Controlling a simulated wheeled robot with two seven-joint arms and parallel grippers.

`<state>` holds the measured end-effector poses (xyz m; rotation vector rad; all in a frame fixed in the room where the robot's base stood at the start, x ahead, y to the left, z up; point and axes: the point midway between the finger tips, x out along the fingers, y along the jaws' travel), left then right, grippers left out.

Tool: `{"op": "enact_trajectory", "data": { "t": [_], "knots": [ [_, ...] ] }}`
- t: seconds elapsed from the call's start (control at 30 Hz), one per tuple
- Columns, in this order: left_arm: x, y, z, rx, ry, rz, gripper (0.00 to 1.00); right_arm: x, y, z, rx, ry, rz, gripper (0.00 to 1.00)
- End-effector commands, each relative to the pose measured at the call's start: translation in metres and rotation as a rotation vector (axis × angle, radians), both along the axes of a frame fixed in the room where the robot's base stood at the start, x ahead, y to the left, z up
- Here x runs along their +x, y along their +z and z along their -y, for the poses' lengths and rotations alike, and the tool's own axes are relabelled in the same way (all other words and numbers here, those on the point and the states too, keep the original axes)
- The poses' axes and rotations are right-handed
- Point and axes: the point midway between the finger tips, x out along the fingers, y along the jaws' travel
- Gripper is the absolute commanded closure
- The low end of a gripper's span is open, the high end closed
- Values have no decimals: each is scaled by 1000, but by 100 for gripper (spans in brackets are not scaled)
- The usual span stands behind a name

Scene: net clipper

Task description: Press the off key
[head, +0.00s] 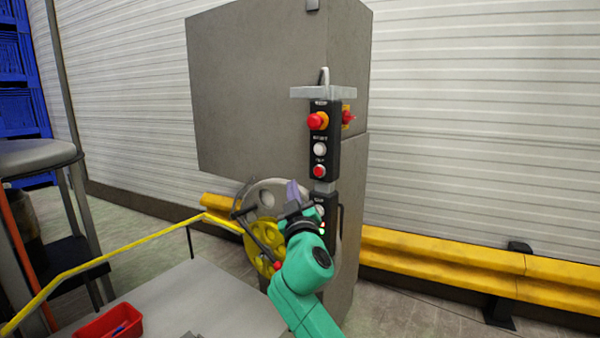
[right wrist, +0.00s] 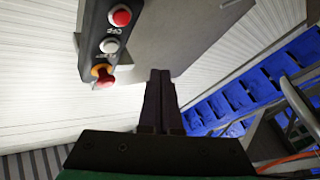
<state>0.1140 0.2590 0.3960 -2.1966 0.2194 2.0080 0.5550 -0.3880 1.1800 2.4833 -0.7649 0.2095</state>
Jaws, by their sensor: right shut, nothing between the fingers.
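A dark control box (head: 324,140) is mounted on the front of a tall grey cabinet. Its lowest button is a round red key (head: 319,171) with a small label above it, seemingly the off key; this red key (right wrist: 121,17) also shows at the top of the right wrist view. Above it in the head view are a white button (head: 320,149) and a red mushroom button on an orange collar (head: 317,121). My right gripper (head: 293,192) is shut and empty, below and left of the red key, apart from it. In the right wrist view its fingers (right wrist: 160,85) point up, right of the box.
The grey cabinet (head: 260,90) stands behind the box. A yellow wheel (head: 258,247) and a yellow rail (head: 110,258) are left of my right arm. A red tray (head: 108,323) lies on a grey surface at lower left. A yellow barrier (head: 440,262) runs right.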

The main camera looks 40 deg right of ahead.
Motion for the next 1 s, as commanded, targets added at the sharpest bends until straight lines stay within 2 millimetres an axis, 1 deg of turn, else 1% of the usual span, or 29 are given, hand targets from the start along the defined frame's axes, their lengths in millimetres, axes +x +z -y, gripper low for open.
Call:
{"op": "enact_trajectory", "data": {
  "t": [0.3, 0.43, 0.57, 0.8, 1.0],
  "knots": [
    [0, 0, 0, 0, 0, 0, 50, -1, 1, 0, -1, -1, 2, 100],
    [0, 0, 0, 0, 0, 0, 50, 2, 1, 6, -4, -2, 1, 100],
    [0, 1, 0, 0, 0, 0, 50, 6, 1, 21, -4, -2, 0, 100],
    [0, 1, 0, 0, 0, 0, 50, 16, 1, 56, -3, -3, 0, 100],
    [0, -2, 0, 0, 0, 1, 50, 23, 0, 78, -1, -1, 2, 100]
  ]
}}
